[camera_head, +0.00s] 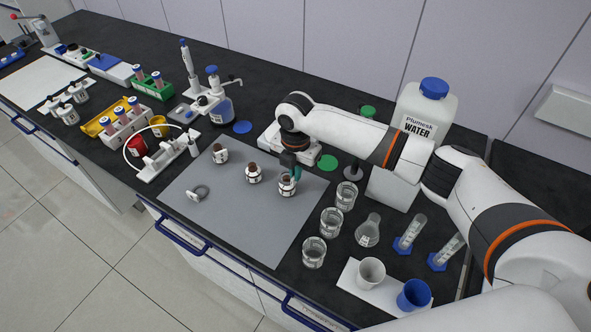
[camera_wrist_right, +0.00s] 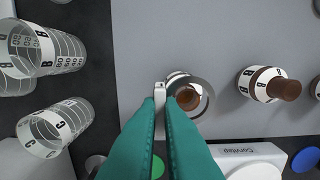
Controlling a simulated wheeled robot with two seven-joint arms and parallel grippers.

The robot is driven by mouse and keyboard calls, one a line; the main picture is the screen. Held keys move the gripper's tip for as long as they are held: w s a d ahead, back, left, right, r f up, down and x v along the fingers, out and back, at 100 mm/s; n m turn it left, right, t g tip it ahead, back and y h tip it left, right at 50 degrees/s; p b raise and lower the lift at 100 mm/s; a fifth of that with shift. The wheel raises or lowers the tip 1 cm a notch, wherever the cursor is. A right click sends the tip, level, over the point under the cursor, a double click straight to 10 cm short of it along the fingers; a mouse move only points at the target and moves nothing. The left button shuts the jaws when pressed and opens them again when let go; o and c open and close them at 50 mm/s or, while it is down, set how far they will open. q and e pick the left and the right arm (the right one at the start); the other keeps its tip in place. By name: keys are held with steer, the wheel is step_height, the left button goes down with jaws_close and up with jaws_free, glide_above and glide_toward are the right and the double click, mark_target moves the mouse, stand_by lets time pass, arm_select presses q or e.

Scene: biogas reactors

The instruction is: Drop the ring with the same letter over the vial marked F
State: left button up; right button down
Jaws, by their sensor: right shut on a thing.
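My right gripper (camera_head: 288,176) is over the nearest of three brown-capped vials on the grey mat. In the wrist view its green fingers (camera_wrist_right: 160,98) are shut on the small pale tag of a grey ring (camera_wrist_right: 209,100). The ring appears around the brown cap of that vial (camera_head: 287,189); I cannot tell how far down it sits. The middle vial (camera_head: 253,175) and the far vial (camera_head: 220,155) stand upright. A second ring (camera_head: 201,192) with a white tag lies flat on the mat. My left gripper is not in view.
The grey mat (camera_head: 240,225) has free room at its front. Glass beakers (camera_head: 314,253), a flask (camera_head: 368,232) and cylinders stand to its right. A white block (camera_wrist_right: 258,172) and a green disc (camera_head: 328,162) lie behind. A white rack (camera_head: 165,158) stands left.

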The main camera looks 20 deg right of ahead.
steer(key=shift+f+b, duration=0.3)
steer(key=shift+f, duration=0.65)
steer(key=c, duration=1.5)
jaws_free()
steer(key=shift+o, duration=0.3)
steer(key=o, duration=0.3)
steer(key=shift+o, duration=0.2)
step_height(320, 180, up, 7)
steer(key=p, duration=0.7)
